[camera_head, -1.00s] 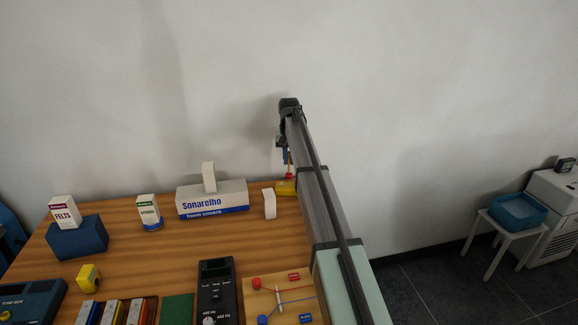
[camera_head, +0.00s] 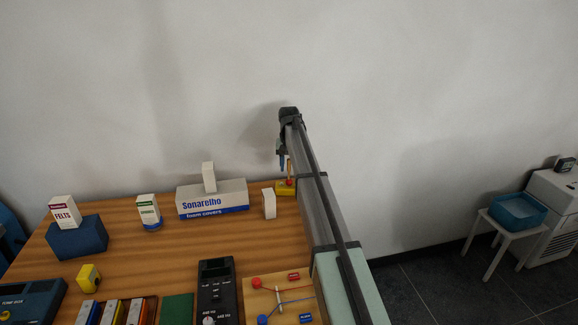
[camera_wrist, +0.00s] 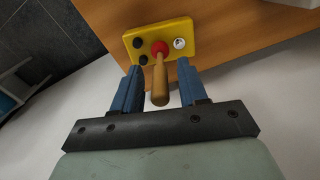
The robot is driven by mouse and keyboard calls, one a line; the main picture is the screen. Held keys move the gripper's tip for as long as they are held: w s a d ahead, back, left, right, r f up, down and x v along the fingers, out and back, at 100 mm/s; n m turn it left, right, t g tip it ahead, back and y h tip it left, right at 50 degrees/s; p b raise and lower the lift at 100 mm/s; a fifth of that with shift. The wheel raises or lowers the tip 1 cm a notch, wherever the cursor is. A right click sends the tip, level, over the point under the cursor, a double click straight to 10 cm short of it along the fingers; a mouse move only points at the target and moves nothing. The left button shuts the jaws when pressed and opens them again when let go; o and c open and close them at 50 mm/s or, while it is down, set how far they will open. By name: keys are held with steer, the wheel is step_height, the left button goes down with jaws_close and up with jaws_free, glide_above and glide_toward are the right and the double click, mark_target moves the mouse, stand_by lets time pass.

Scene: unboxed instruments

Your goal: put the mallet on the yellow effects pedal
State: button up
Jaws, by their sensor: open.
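The yellow effects pedal (camera_head: 281,190) lies at the back right edge of the table. It also shows at the top of the wrist view (camera_wrist: 181,29), with dark knobs and a white dial. The mallet has a red head (camera_head: 290,182) and a wooden handle (camera_wrist: 160,88). Its head appears to rest on the pedal, with the handle pointing up toward the wrist camera. My gripper (camera_head: 282,166) is above the pedal. In the wrist view its blue fingers (camera_wrist: 160,74) are open, one on each side of the handle, with visible gaps. The exact contact under the head is hidden.
A small white box (camera_head: 269,204) stands just left of the pedal. The Sonarelho box (camera_head: 212,202) is further left, with a white block on top. A black meter (camera_head: 216,285) and a wired board (camera_head: 262,308) lie nearer. The wall is close behind.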

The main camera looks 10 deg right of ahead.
step_height(320, 180, up, 12)
steer(key=shift+r, duration=0.15)
stand_by(0.6)
